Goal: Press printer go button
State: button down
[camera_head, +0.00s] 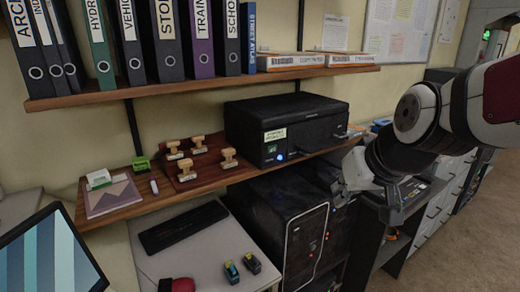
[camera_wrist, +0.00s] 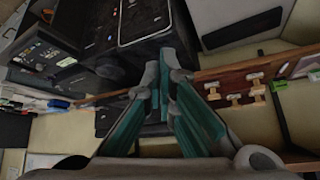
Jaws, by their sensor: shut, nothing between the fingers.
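The black printer (camera_head: 285,125) stands on the lower wooden shelf in the head view. Its front carries a pale label, a small green-lit mark and a blue-lit round button (camera_head: 280,157) near the lower edge. My gripper (camera_head: 325,178) is below and right of that button, beside the dark computer tower, apart from the button. In the wrist view, the teal fingers of my gripper (camera_wrist: 166,65) come together at the tips with nothing between them. The button cannot be made out in the wrist view.
The computer tower (camera_head: 290,235) stands under the shelf. Wooden-handled stamps (camera_head: 185,170) sit on the shelf left of the printer; they also show in the wrist view (camera_wrist: 236,95). Binders fill the upper shelf (camera_head: 190,89).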

aim_at(272, 149)
jog(key=w+d+f+n+t+h+p, duration=0.2)
jog(key=w+f+t+h, duration=0.2)
jog(key=w, duration=1)
jog(key=w+d+f+n+t+h+p, duration=0.1)
jog(key=w+d+f+n+t+h, duration=0.2)
jog(key=w, duration=1.2)
jog(key=a+f+n+t+y+p, duration=0.1)
jog(key=a+f+n+t, duration=0.2)
jog(key=a+n+t, duration=0.3)
jog(key=shift+s+a+f+n+t+y+p, duration=0.15)
jog(key=shift+s+a+n+t+y+p, duration=0.2)
jog(key=shift+a+t, duration=0.55)
jog(key=shift+w+d, duration=0.1)
jog(key=shift+d, duration=0.1)
jog(key=w+a+b, duration=0.4)
jog(key=w+b, duration=0.1)
jog(key=w, duration=0.2)
jog(key=shift+w+a+b, duration=0.15)
jog(key=shift+w+b, duration=0.15)
jog(key=shift+b, duration=0.05)
jog(key=shift+w+a+b, duration=0.25)
jog(key=shift+w+b, duration=0.1)
